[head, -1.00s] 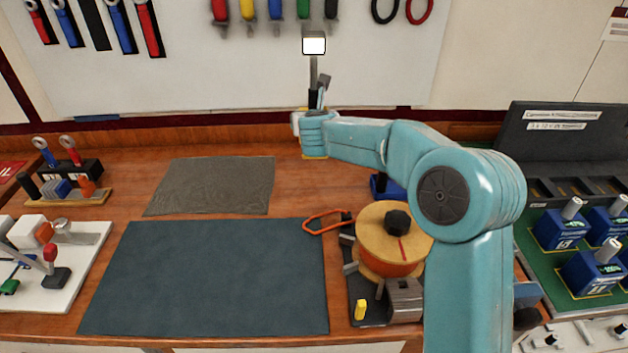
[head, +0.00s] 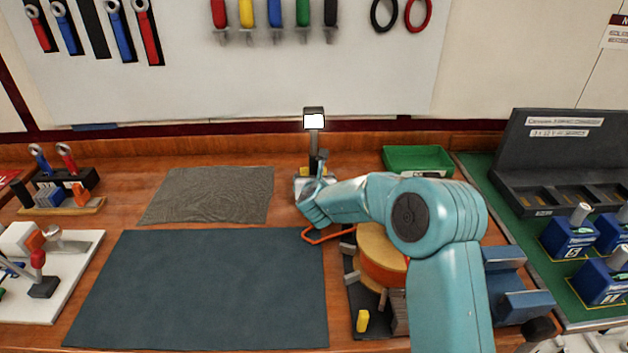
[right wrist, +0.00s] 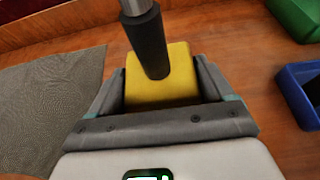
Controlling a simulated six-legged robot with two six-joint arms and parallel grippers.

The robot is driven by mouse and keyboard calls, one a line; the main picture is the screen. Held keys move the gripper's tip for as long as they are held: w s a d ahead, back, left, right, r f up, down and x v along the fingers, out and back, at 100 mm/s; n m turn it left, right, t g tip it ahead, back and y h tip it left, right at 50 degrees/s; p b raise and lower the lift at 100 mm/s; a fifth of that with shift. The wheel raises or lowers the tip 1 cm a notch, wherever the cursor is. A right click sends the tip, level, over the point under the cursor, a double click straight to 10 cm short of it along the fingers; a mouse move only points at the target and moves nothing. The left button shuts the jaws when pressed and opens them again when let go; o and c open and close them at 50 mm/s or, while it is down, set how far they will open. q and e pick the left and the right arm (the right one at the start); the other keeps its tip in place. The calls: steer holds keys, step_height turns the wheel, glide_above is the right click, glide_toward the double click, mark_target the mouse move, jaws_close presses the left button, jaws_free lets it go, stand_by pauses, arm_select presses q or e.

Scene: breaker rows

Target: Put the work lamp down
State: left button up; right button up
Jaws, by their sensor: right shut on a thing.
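The work lamp (head: 314,122) is upright in the head view, with a lit white head on a thin post, above the brown bench at the back middle. My right gripper (head: 314,178) is shut on its lower part. In the right wrist view, the lamp's yellow block (right wrist: 160,80) sits between the two jaws (right wrist: 162,92), with a black sleeve and metal post rising from it. The lamp's underside is hidden by the gripper, so I cannot tell whether it touches the bench. My left gripper is not in view.
A grey cloth mat (head: 210,195) lies left of the lamp, and a dark mat (head: 205,290) in front. A green bin (head: 418,159) stands to the right. An orange spool (head: 383,258) sits partly behind my right arm. Bare bench (head: 290,179) shows beside the lamp.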

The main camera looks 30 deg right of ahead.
steer(key=shift+s+r, duration=0.1)
steer(key=shift+r, duration=0.1)
steer(key=o, duration=1.5)
steer(key=shift+f, duration=0.25)
steer(key=shift+c, duration=0.2)
steer(key=shift+r, duration=0.2)
steer(key=shift+s+a, duration=0.15)
steer(key=b+v, duration=0.2)
steer(key=v, duration=0.9)
steer(key=shift+s, duration=0.25)
steer(key=shift+a+r, duration=0.1)
steer(key=shift+r, duration=0.05)
